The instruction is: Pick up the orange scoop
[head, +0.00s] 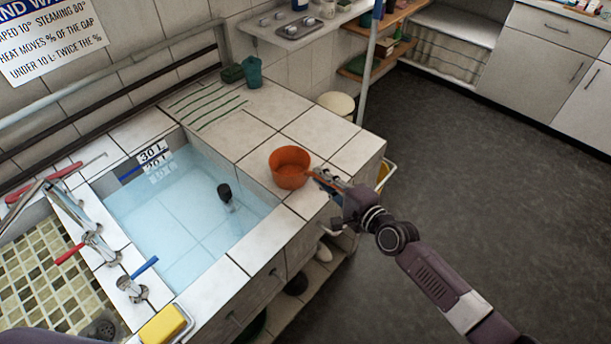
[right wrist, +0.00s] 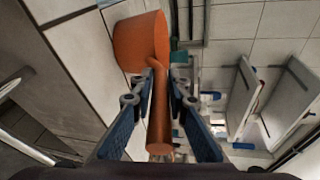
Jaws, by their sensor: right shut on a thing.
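The orange scoop (head: 289,168) is a round, open cup with a straight handle. In the head view it is on or just above the white tiled counter at the right of the sink; I cannot tell whether it touches the tiles. My right gripper (head: 322,178) reaches in from the right and is shut on the handle. In the right wrist view the scoop (right wrist: 140,42) is ahead of the gripper (right wrist: 158,78), with its handle between the two blue-padded fingers. My left gripper is not in view.
The water-filled sink (head: 180,215) lies left of the scoop, with a dark object (head: 225,192) in it. Taps (head: 100,245) stand at its left edge. A yellow sponge (head: 163,325) sits at the front. A green cup (head: 252,71) stands at the back of the counter. The right floor is clear.

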